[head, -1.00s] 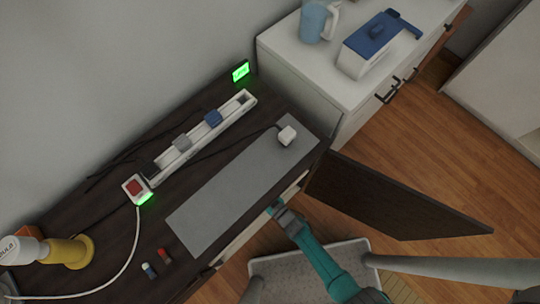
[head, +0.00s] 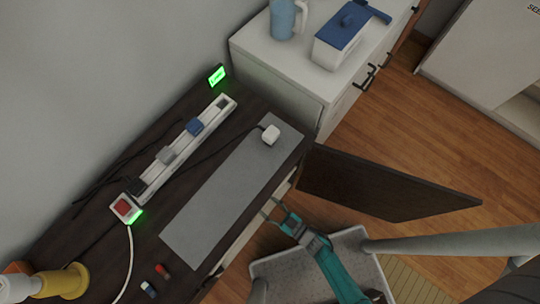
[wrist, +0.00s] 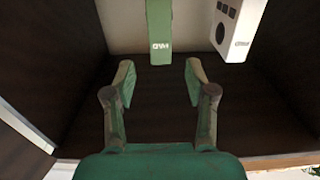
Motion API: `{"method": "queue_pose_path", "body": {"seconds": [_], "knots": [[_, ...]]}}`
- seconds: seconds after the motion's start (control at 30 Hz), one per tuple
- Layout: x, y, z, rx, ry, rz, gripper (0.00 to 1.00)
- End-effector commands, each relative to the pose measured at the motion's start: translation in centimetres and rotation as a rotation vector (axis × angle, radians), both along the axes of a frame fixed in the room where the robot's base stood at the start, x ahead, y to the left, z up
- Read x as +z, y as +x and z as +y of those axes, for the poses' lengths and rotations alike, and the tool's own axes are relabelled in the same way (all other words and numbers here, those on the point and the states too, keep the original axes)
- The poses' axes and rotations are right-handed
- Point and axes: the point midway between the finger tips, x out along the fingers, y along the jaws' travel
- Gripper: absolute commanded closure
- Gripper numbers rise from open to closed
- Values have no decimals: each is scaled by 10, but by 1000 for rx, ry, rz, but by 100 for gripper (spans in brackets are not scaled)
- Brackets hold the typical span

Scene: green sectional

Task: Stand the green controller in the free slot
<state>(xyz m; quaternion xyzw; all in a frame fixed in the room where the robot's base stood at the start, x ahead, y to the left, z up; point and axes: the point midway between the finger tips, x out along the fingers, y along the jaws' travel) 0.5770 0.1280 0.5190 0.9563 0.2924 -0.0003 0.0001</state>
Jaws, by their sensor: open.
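A green upright block with white lettering (wrist: 159,32), which looks like the green controller, stands inside the dark cabinet in the wrist view. Its top is cut off by the frame. My gripper (wrist: 159,72) is open and empty, its fingers spread either side of the block's line and short of it. In the head view my gripper (head: 270,207) is at the cabinet's open front, below the countertop. The cabinet's inside is hidden there. I cannot make out a free slot in the wrist view.
A white unit with a round black dial (wrist: 236,26) stands right of the green block. Dark cabinet walls (wrist: 65,75) close in on both sides. The open cabinet door (head: 385,185) juts out right of my arm. A power strip (head: 180,150) and grey mat (head: 215,205) lie on top.

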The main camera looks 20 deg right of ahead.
Motion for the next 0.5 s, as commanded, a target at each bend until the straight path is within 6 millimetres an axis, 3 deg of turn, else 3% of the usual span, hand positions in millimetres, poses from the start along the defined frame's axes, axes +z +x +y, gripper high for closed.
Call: {"method": "queue_pose_path", "body": {"seconds": [0.5], "knots": [[6,-9,-6,-23,-6,1,44]]}}
